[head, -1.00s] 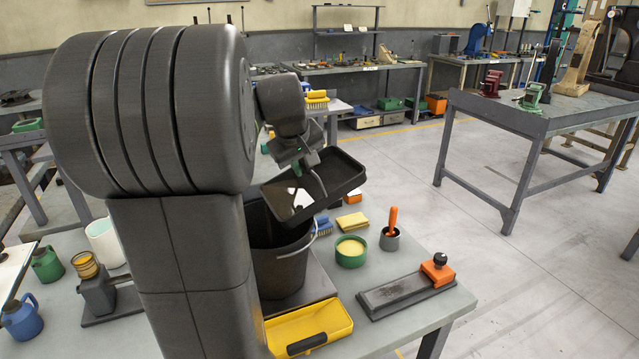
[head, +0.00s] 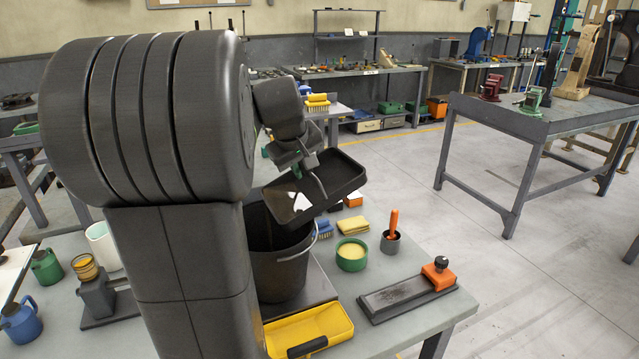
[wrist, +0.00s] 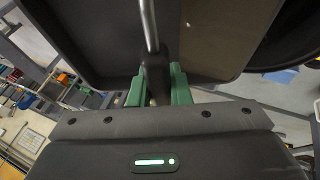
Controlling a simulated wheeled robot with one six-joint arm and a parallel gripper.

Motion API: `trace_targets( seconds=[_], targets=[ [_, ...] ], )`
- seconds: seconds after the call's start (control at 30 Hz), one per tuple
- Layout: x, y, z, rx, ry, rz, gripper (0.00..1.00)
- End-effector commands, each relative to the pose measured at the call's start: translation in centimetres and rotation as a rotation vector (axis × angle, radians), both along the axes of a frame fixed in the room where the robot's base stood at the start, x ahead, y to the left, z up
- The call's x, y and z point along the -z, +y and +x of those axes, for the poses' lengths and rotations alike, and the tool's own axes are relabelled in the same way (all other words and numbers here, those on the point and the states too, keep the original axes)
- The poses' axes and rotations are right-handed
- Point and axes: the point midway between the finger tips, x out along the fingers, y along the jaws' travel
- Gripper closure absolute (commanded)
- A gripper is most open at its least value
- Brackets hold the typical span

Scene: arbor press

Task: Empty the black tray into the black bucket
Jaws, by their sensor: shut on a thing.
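The black tray (head: 338,183) is held above the black bucket (head: 280,270), tilted with its left side lower, over the bucket's rim. A pale patch shows on the tray's left part; I cannot tell what it is. In the wrist view the green fingers (wrist: 160,86) close on a dark part of the tray, and the tray (wrist: 90,45) fills the top of the picture. The bucket stands upright on the bench, its inside dark and its contents not visible. My arm hides part of the bucket's left side.
A yellow dustpan-like tray (head: 308,328) lies in front of the bucket. A green tub (head: 351,255), a grey cup with an orange handle (head: 391,240) and a sharpening stone (head: 408,292) stand to the right. Oil cans (head: 22,318) stand at left. The bench's right edge is near the stone.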

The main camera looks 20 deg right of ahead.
Motion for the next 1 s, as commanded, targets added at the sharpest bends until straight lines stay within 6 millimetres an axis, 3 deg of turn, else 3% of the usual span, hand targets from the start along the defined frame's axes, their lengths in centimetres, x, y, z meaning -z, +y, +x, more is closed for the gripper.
trace_targets(
  seconds=[1.0],
  targets=[
    [-0.43, 0.35, -0.01, 0.0, -0.006, -0.045, 1.0]
  ],
)
